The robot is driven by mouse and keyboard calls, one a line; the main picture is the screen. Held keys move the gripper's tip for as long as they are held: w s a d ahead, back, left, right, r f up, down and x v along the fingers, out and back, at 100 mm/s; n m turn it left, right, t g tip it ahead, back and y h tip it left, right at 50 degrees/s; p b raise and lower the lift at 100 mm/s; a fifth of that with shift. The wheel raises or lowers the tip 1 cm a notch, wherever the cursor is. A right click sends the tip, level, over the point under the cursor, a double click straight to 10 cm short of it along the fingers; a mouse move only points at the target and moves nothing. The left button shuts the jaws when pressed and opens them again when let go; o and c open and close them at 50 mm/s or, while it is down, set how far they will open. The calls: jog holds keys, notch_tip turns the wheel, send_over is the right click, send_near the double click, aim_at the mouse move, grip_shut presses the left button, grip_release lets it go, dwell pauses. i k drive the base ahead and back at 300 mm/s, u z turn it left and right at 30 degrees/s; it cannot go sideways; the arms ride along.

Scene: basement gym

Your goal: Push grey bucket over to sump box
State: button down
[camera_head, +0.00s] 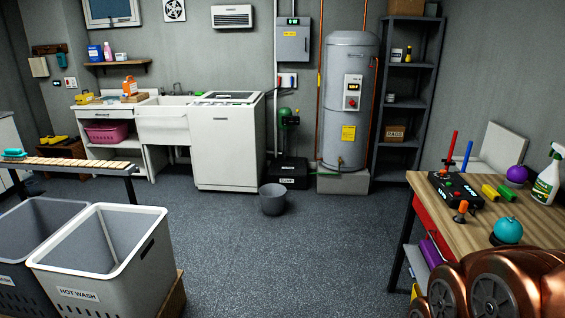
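The grey bucket (272,201) stands upright on the dark floor, in the middle of the view, in front of the white washer's right edge. The sump box (289,174) is a low black box labelled "SUMP" against the back wall, with a green pump and pipe above it. The bucket is in front of it and slightly left, with a small strip of floor between them. My gripper is not in view. A copper-coloured rounded form with grey discs fills the lower right corner; I cannot tell what it is.
The water heater (349,102) stands on a concrete block (343,182) right of the sump box. The white washer (228,142) stands to its left. Hot-wash bin (110,262) is front left, and a workbench (530,215) is at right. The floor (290,265) between them is clear.

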aim_at(273, 200)
jog(key=u, duration=0.1)
jog(key=i, duration=1.55)
jog(key=u, duration=0.45)
jog(key=i, duration=1.9)
jog(key=u, duration=0.4)
jog(key=i, duration=1.1)
jog(key=u, duration=0.1)
